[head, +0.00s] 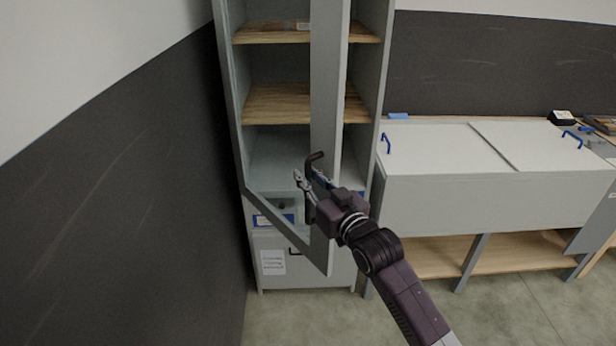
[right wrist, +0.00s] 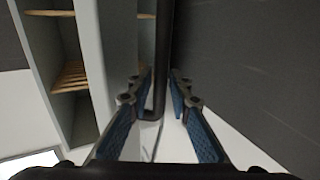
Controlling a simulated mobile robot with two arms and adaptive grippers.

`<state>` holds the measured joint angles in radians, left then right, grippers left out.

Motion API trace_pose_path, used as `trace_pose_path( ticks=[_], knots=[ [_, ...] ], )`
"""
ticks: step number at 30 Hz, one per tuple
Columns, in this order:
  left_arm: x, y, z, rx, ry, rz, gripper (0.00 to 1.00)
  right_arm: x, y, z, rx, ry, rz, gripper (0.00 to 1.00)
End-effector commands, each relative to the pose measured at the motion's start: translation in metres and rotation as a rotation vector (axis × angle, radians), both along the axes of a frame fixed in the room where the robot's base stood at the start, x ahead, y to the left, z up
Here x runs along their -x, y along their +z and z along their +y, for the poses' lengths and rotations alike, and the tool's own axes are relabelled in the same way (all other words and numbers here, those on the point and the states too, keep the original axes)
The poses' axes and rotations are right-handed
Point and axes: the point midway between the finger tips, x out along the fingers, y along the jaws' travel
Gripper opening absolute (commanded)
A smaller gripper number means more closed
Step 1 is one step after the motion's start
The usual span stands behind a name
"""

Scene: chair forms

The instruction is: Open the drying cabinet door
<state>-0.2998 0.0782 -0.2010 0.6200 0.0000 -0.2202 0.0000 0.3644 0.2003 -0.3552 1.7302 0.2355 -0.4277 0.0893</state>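The tall grey drying cabinet (head: 385,60) stands in the middle of the head view. Its grey-framed glass door (head: 327,90) is swung out from the left side, and the cabinet's right front stands uncovered. My right gripper (head: 309,174) is at the door's free edge, by the dark bar handle (head: 316,157). In the right wrist view the handle (right wrist: 161,85) runs between the two blue-padded fingers (right wrist: 161,78). The fingers look apart, with a gap beside the bar; firm contact does not show. My left gripper is not in view.
Wooden shelves (head: 275,104) are inside the cabinet. A dark wall (head: 130,190) runs close along the left. A grey bench unit (head: 490,200) with blue handles stands at right. Open floor (head: 330,320) lies in front of the cabinet.

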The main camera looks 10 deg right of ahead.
Motion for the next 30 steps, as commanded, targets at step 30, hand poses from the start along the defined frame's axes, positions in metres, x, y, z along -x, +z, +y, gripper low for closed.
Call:
trace_pose_path(
  ticks=[30],
  knots=[
    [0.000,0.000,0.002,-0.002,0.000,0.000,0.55,0.112,0.001,-0.045,0.001,-0.001,-0.001,0.18]
  ],
)
